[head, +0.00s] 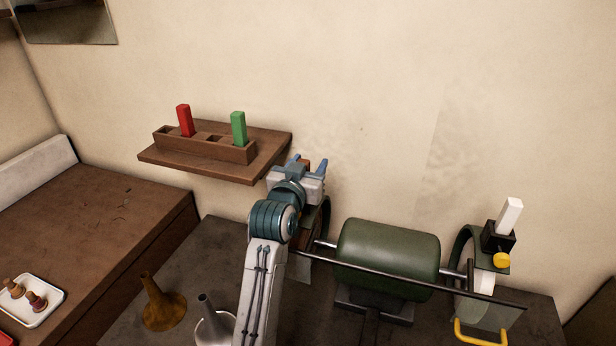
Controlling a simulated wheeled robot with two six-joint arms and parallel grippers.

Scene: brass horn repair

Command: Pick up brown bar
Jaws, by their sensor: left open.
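A small brown piece (304,163), which looks like the end of the brown bar, shows between the fingers of my left gripper (309,167). The gripper is open around it, above the left end of the green machine (388,254). The rest of the bar is hidden behind the gripper and wrist, so I cannot tell what it stands in or whether the fingers touch it. My right gripper is not in view.
A wooden rack (205,146) on a wall shelf (182,164) holds a red bar (184,120) and a green bar (239,128). A white bar (509,216) stands in a black holder (497,237) at right. A brass funnel-shaped piece (162,307) stands below. A dark rod (430,284) crosses the machine's front.

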